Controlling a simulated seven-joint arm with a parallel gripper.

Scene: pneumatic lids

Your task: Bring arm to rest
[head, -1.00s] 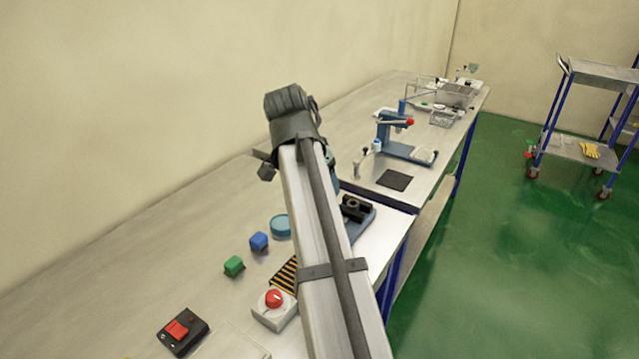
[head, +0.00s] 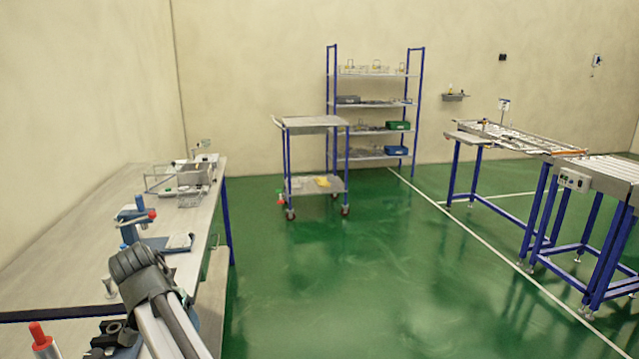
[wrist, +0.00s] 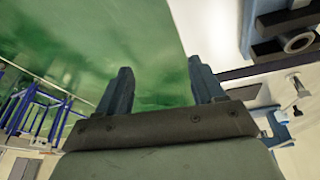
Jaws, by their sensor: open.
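My gripper (wrist: 163,90) shows in the wrist view with its two dark fingers wide apart and nothing between them. Green floor and a strip of pale bench edge lie behind the fingers. In the head view my arm rises from the bottom edge at the lower left, over the workbench (head: 60,270). The gripper's fingers are hidden there behind the arm.
A blue press-like device (head: 138,220) stands on the bench beyond my arm, and a red-topped cylinder (head: 40,337) is at lower left. A trolley (head: 313,122), a shelf rack (head: 372,103) and a roller conveyor (head: 530,145) stand farther off. The green floor (head: 370,260) between is clear.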

